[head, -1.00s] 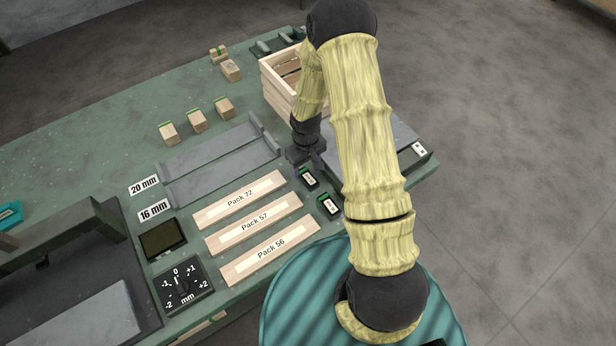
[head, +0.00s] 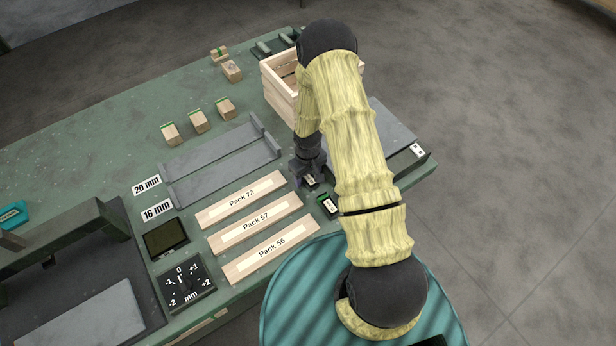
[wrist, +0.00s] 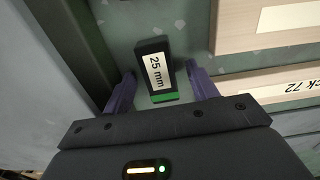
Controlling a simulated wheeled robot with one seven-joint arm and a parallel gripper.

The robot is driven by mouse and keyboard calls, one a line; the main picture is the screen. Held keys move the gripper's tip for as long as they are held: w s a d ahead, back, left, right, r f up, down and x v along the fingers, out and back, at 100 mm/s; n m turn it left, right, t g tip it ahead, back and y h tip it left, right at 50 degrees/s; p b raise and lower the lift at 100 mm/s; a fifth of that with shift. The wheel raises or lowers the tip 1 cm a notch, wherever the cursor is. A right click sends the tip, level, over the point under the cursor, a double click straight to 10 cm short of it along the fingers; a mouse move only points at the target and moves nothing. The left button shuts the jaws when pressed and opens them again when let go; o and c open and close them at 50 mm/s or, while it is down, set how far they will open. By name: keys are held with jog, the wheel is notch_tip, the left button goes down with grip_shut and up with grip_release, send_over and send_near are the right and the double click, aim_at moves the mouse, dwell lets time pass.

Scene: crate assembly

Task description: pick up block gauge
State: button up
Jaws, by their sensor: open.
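A block gauge (wrist: 156,70), black with a white "25 mm" label and a green end, lies on the green bench in the wrist view. My gripper (wrist: 161,72) is open, with one purple finger on each side of the block's green end. The fingers look apart from the block; their exact height above the bench is unclear.
Wooden strips labelled Pack 72 (head: 241,200), Pack 57 (head: 255,223) and Pack 56 (head: 271,248) lie left of the gauges. A grey fixture (head: 225,165) and a slatted wooden crate (head: 280,95) stand beyond. A grey plate device (head: 395,135) is to the right.

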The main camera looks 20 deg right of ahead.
aim_at(308, 177)
dwell(0.5)
jog(key=c, duration=1.2)
jog(key=shift+o, duration=0.2)
notch_tip(308, 177, up, 10)
jog(key=b, duration=0.2)
